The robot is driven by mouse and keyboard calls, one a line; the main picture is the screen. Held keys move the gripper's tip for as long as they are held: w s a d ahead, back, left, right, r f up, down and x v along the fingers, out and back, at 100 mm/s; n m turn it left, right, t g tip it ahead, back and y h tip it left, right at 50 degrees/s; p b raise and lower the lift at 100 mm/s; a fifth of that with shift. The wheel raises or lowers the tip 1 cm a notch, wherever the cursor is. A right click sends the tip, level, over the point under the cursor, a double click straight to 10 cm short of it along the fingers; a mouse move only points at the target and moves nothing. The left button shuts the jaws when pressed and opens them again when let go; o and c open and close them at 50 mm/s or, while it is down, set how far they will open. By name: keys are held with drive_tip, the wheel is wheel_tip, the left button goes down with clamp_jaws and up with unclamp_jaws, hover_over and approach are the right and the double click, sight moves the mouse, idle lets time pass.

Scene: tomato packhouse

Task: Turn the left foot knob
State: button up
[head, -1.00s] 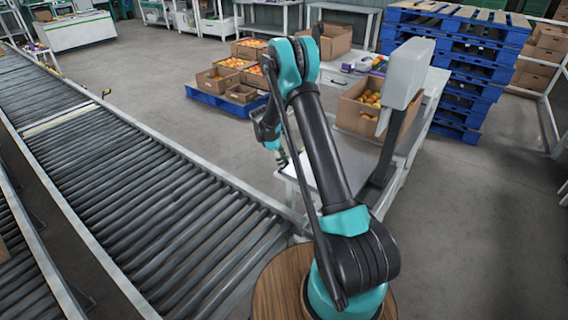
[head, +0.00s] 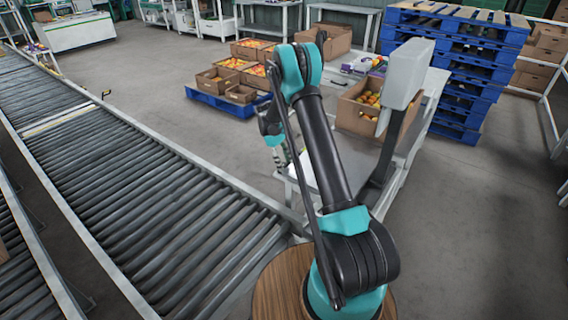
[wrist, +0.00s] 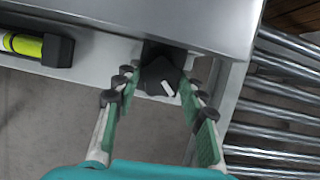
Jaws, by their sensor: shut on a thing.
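A black knob (wrist: 158,74) with a white pointer mark sits on the pale side rail of a metal bench in the wrist view. The pointer slants toward the lower right. My gripper (wrist: 161,80) is shut on the knob, with one green-padded finger on each side of it. In the head view my gripper (head: 281,160) is small and low beside the bench's left end, and the knob cannot be made out there.
A yellow-green spirit level (wrist: 25,44) in a black holder is on the rail, left of the knob. The metal bench top (wrist: 190,18) lies above it. A roller conveyor (head: 150,200) runs close on the left. A tomato carton (head: 350,115) stands on the bench.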

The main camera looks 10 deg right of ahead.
drive_tip(key=o, duration=0.9)
drive_tip(key=shift+c, duration=0.2)
drive_tip(key=v, duration=1.2)
